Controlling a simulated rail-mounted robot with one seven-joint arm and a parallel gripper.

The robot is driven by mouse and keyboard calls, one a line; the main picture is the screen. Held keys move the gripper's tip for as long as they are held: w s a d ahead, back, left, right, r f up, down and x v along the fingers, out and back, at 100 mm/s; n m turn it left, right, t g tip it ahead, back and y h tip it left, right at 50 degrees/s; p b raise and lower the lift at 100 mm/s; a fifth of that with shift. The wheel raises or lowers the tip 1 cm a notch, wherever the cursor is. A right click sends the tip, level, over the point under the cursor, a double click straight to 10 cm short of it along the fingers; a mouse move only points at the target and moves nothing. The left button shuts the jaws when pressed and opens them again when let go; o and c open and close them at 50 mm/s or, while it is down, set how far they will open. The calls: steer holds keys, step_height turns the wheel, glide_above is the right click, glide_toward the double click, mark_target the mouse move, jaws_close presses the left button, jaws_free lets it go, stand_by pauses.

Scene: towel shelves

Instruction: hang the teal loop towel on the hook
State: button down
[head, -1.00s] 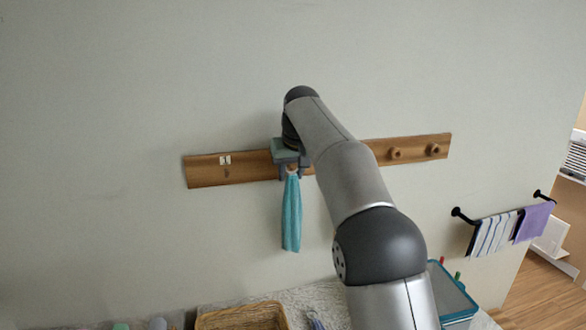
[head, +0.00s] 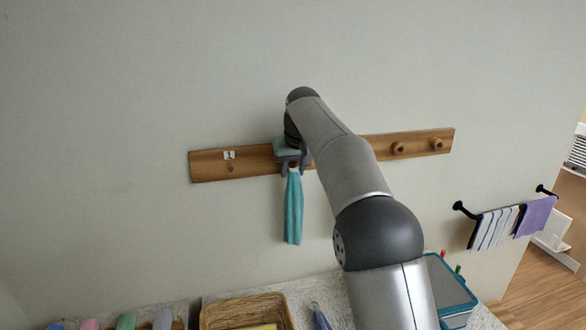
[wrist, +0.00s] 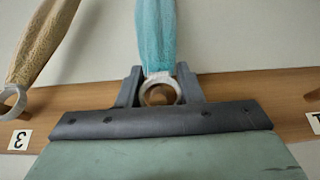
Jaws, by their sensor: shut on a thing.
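The teal loop towel (head: 293,210) hangs straight down below my gripper (head: 292,163) in front of the wall. In the wrist view my gripper (wrist: 161,88) is shut on the pale ring of the teal towel (wrist: 157,35), with a finger on each side. A brown round hook end (wrist: 162,96) shows inside the ring; I cannot tell whether the ring is around the hook or only in front of it. The wooden hook rail (head: 255,160) runs behind my gripper. My gripper hides the hook there in the head view.
In the wrist view a tan towel (wrist: 42,40) hangs by its ring beside label 3 (wrist: 20,140). Label 1 (head: 229,155) is above a free hook (head: 231,169). A wicker basket (head: 245,312) and teal-rimmed bin (head: 452,290) stand below. Towels (head: 495,228) hang on a bar at right.

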steer(key=c, duration=0.9)
jaws_free()
steer(key=shift+r, duration=0.1)
steer(key=v, duration=1.7)
steer(key=s+d+f+m+g+h+b, duration=0.1)
steer(key=s+d+f+m+g+b, duration=0.1)
steer(key=s+d+f, duration=1.05)
steer(key=s+d+f+m+g+b, duration=0.1)
steer(key=s+d+f, duration=0.1)
steer(key=s+f, duration=1)
steer(key=s+d+f+m+b, duration=0.1)
steer(key=s+d+f, duration=0.2)
steer(key=s+f, duration=0.9)
steer(key=shift+s+d+g+h, duration=0.3)
steer(key=shift+s+g, duration=0.1)
steer(key=shift+s, duration=0.4)
